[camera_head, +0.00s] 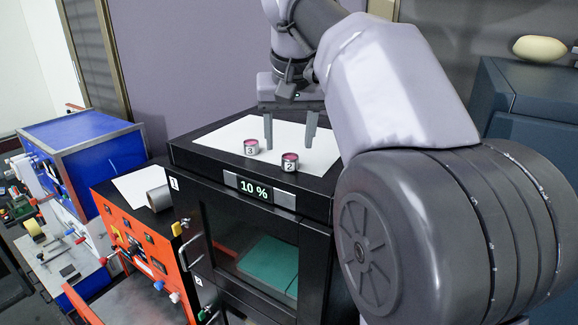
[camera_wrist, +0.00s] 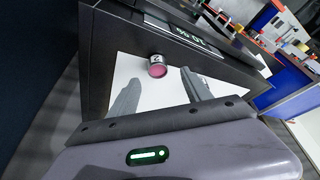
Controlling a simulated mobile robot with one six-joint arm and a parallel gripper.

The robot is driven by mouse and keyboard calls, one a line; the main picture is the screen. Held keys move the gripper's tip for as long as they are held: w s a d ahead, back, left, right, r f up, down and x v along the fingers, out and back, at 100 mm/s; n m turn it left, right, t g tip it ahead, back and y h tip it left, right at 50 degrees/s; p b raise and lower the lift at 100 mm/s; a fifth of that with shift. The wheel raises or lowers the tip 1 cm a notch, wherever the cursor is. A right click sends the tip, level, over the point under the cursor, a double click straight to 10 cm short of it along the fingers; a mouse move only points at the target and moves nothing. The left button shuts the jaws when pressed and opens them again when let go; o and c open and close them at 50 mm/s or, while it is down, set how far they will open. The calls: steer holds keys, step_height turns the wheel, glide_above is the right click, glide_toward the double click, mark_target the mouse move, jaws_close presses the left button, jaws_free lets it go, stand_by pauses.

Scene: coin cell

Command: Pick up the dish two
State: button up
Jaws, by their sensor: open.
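Dish two (camera_head: 290,162) is a small round dish with a pink top and a white label reading 2. It stands on the white sheet (camera_head: 222,133) on top of the black cabinet, near its front edge. In the wrist view dish two (camera_wrist: 157,66) lies ahead of and between my fingertips, apart from them. A similar dish labelled 3 (camera_head: 251,147) stands to its left in the head view. My gripper (camera_head: 290,143) is open and empty, pointing down over the sheet behind the dishes. In the wrist view a finger of my gripper (camera_wrist: 158,86) partly hides the sheet on each side.
The black cabinet (camera_head: 190,165) has a display reading 10 % and a glass door. An orange unit (camera_head: 140,250) and a blue box (camera_head: 90,150) stand to its left. A dark blue cabinet (camera_head: 500,85) with a pale oval object (camera_head: 540,48) is at right. The sheet behind the dishes is clear.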

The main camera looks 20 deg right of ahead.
mark_target(291, 157)
steer(key=f, duration=0.4)
steer(key=shift+w+d+f+b, duration=0.25)
steer(key=shift+d+f+b, duration=0.05)
steer(key=shift+d+b, duration=0.05)
steer(key=shift+w+d+f, duration=0.1)
steer(key=shift+w+f, duration=0.05)
steer(key=shift+w, duration=0.3)
steer(key=shift+s, duration=0.3)
steer(key=c, duration=1.2)
steer(key=shift+w, duration=0.15)
jaws_close()
